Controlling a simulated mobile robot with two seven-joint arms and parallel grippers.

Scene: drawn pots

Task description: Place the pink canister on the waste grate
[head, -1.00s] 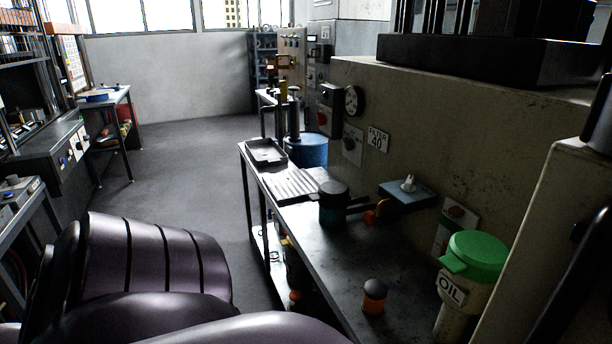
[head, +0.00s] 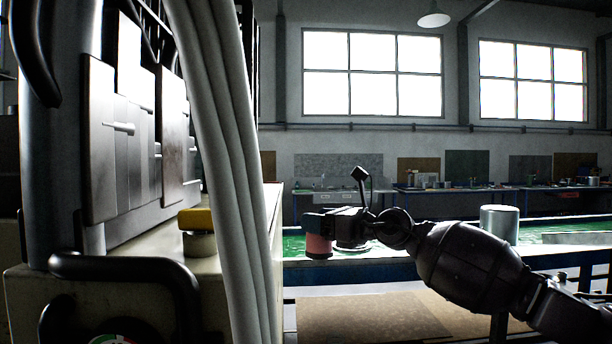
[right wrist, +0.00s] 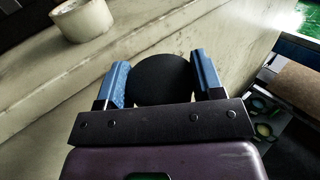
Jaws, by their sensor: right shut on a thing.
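The pink canister (head: 319,246) is at the end of my right arm in the head view, upright, with its top part hidden by the gripper. My right gripper (head: 318,222) is shut on it. In the right wrist view the canister's round black top (right wrist: 162,78) sits between the two blue fingers of my right gripper (right wrist: 163,75). The canister is held up beside the cream machine housing. The waste grate is not in any view now. My left gripper is not in view.
The cream machine housing (head: 130,300) with black handles and thick pale hoses (head: 225,140) fills the left. A metal cylinder (head: 499,225) stands on the green-topped bench behind my arm. A brown board (head: 375,318) lies below.

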